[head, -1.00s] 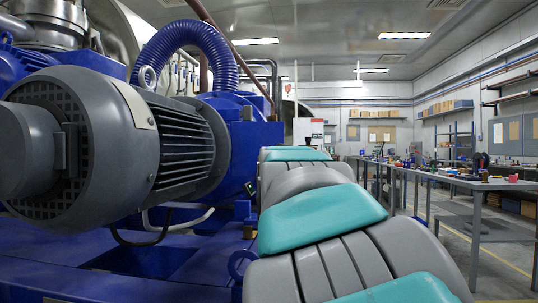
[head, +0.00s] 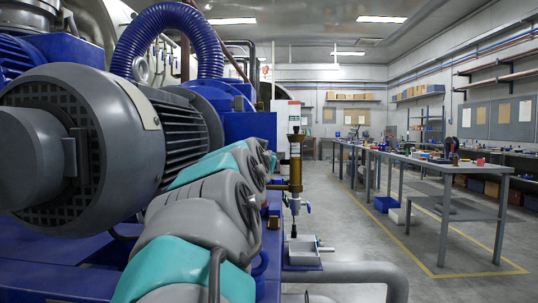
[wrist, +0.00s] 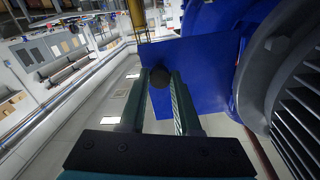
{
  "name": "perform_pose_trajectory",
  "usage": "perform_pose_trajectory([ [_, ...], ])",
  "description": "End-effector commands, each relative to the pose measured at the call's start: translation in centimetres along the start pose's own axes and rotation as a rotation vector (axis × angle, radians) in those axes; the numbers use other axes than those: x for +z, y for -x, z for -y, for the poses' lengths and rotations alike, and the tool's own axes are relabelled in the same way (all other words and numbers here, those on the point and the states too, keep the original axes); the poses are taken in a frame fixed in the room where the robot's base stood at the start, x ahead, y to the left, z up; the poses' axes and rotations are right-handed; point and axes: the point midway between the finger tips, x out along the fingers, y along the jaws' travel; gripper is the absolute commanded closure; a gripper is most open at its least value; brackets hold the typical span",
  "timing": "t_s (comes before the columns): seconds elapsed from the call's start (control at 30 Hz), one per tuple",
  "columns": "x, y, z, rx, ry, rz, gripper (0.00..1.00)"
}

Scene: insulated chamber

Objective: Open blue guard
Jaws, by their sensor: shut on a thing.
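The blue guard (wrist: 185,85) is a flat blue panel in the middle of the wrist view, tilted in the picture. A round black knob (wrist: 159,76) sits at its near side. My gripper (wrist: 160,84) is shut on this knob, with one finger on each side of it. In the head view my arm reaches away along the motor's right side and hides the gripper and the knob. I cannot tell from the head view how far the guard is swung.
A large grey motor (head: 105,140) with a blue corrugated hose (head: 165,25) stands close at the left. A brass-coloured valve (head: 295,165) rises above a small grey tray (head: 303,250). A grey pipe (head: 350,272) lies low in front. Workbenches (head: 440,165) stand at the right, with open floor between.

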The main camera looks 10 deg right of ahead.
Motion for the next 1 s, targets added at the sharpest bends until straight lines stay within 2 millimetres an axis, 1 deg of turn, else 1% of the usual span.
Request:
perform_pose_trajectory([
  [0.3, -0.07, 0.02, 0.03, 0.000, 0.001, -0.002, 1.00],
  [0.33, -0.08, 0.02, 0.03, 0.000, 0.001, -0.002, 0.67],
  [0.5, -0.05, 0.01, 0.02, 0.000, 0.001, -0.001, 0.48],
  [0.6, -0.04, 0.01, 0.02, 0.000, 0.001, -0.001, 0.39],
  [1.0, -0.03, -0.04, -0.06, -0.001, 0.000, 0.000, 0.39],
])
